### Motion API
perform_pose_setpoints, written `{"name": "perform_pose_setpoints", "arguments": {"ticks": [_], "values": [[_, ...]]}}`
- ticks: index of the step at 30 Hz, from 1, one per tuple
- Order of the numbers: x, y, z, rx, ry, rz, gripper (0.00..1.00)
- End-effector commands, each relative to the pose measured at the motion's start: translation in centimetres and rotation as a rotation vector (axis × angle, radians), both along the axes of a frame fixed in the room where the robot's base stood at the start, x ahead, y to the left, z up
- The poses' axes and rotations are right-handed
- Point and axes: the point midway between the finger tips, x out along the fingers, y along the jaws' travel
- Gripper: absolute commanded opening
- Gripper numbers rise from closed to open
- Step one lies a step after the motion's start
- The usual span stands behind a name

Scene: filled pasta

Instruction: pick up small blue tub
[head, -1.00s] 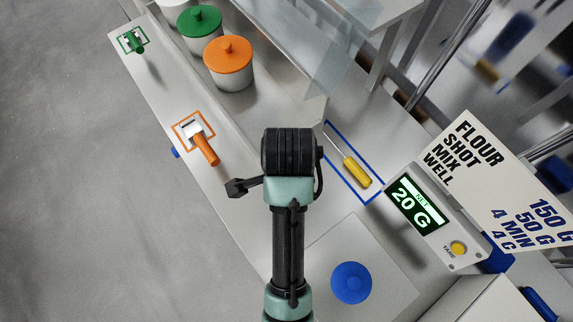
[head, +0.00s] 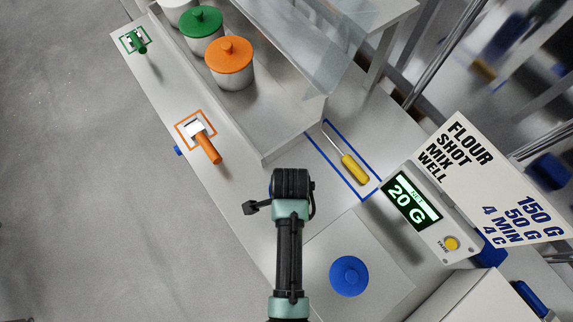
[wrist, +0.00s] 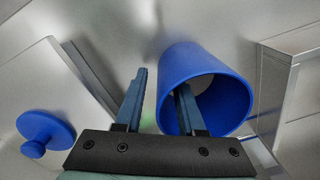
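The small blue tub (wrist: 182,62) shows in the wrist view, its open mouth toward the camera. My gripper (wrist: 160,85) has one finger outside the tub's left wall and the other inside its mouth. The fingers stand apart, with a narrow gap between the left finger and the wall, so it looks open around the rim. In the head view my arm hides the tub and fingers. A blue lid (head: 348,276) with a knob lies on a pale board; it also shows in the wrist view (wrist: 45,132). I cannot tell whether the tub rests on the surface.
A scale (head: 420,215) reading 20 G and a recipe sign (head: 500,185) stand at right. A yellow-handled tool (head: 352,165) lies in a blue outline. An orange-handled scraper (head: 205,142) lies at left. Orange-lidded (head: 230,75) and green-lidded (head: 200,30) pots stand in a tray behind.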

Motion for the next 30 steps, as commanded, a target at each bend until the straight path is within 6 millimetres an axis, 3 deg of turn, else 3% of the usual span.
{"name": "perform_pose_setpoints", "arguments": {"ticks": [9,16,30], "values": [[0.04,0.01,-0.52,0.000,-0.001,0.000,0.39],[0.03,0.01,-0.50,0.000,-0.001,0.000,0.00],[0.02,0.01,-0.49,0.000,0.000,0.000,0.00]]}}
